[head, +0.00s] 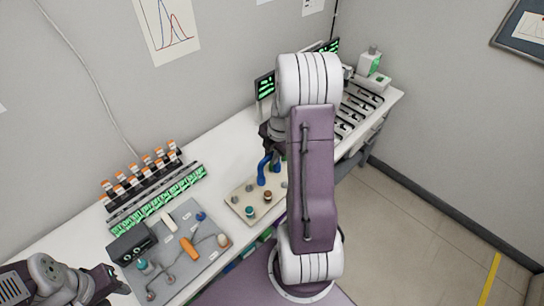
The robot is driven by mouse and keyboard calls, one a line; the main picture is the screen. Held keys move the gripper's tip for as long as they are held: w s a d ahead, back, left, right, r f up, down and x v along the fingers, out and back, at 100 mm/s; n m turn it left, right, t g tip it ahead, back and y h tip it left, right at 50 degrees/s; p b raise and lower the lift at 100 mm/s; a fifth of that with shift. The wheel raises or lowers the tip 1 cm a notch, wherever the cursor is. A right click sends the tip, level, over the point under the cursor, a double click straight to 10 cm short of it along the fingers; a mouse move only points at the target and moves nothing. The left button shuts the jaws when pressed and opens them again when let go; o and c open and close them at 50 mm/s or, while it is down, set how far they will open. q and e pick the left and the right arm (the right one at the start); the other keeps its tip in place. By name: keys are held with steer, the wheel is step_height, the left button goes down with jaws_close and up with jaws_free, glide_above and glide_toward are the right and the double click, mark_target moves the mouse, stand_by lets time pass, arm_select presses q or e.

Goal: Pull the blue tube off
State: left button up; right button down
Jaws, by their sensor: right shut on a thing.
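The blue tube (262,171) is a bent piece standing over the beige board (237,199) on the bench, partly hidden by my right arm. My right gripper (271,150) is at the upper end of the tube and shut on it. The arm hides much of the fingers. I cannot tell whether the tube's lower end still touches the board. My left gripper (112,285) is at the lower left, near the grey tray, away from the tube; its finger gap is not clear.
Teal and brown knobs sit on the board. To its left a grey tray (188,273) holds an orange-handled tool (189,248) and small parts. Behind it are racks of orange-capped vials (145,168). Screens and a slotted rack (352,112) stand farther right.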

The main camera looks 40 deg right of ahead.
steer(key=shift+r, duration=0.35)
steer(key=shift+r, duration=0.1)
step_height(320, 180, up, 3)
steer(key=shift+p, duration=1.2)
